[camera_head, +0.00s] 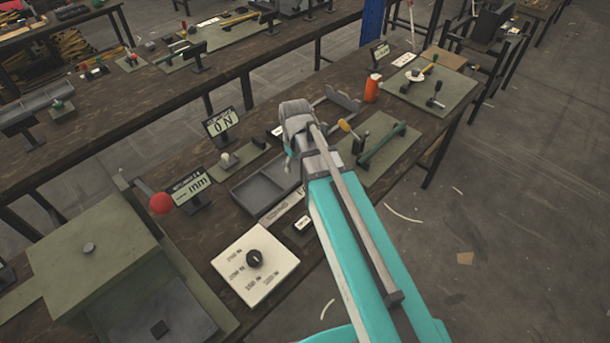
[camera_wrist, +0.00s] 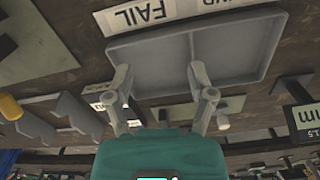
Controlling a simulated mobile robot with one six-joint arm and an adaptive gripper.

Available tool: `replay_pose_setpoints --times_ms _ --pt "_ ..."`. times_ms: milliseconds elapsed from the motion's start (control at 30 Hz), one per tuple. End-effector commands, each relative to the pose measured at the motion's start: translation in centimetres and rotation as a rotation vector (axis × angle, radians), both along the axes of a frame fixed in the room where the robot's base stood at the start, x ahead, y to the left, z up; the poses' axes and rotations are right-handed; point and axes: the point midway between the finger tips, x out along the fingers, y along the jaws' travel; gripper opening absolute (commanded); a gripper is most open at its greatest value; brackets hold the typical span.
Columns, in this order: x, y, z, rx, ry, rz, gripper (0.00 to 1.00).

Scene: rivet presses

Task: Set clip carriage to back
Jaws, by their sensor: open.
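No part can be surely named as the clip carriage. One candidate is a small green plate (camera_head: 240,158) with a pale knob block (camera_head: 229,160), behind the grey tray. Another is a larger green plate (camera_head: 405,165) with a yellow knob (camera_head: 345,125) and a green bar (camera_head: 383,145), right of my arm. My gripper (camera_wrist: 160,72) is open and empty in the wrist view, its two fingers apart over the near edge of the grey two-part tray (camera_wrist: 265,75).
A box with a red ball handle (camera_head: 160,203) and a white dial panel (camera_head: 280,280) stand at the left. The "ON" sign (camera_head: 221,122) and "mm" sign (camera_head: 190,188) rise behind the tray. An orange cylinder (camera_head: 372,88) stands farther right. A FAIL label (camera_wrist: 135,15) lies beside the tray.

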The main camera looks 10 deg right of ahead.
Motion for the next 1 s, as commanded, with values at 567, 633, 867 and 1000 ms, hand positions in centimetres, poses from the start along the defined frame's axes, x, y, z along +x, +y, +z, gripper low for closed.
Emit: replay_pose_setpoints --times_ms 567,633,867,1000 --pt "-3.1 -2.1 -1.2 0.0 0.0 -0.153 0.71" --pt "-3.1 -2.1 -1.1 0.0 0.0 -0.153 0.71" --pt "-3.4 -2.2 -1.1 0.0 0.0 -0.16 0.71" --pt "-5.2 -3.1 -1.1 0.0 0.0 -0.232 0.71"
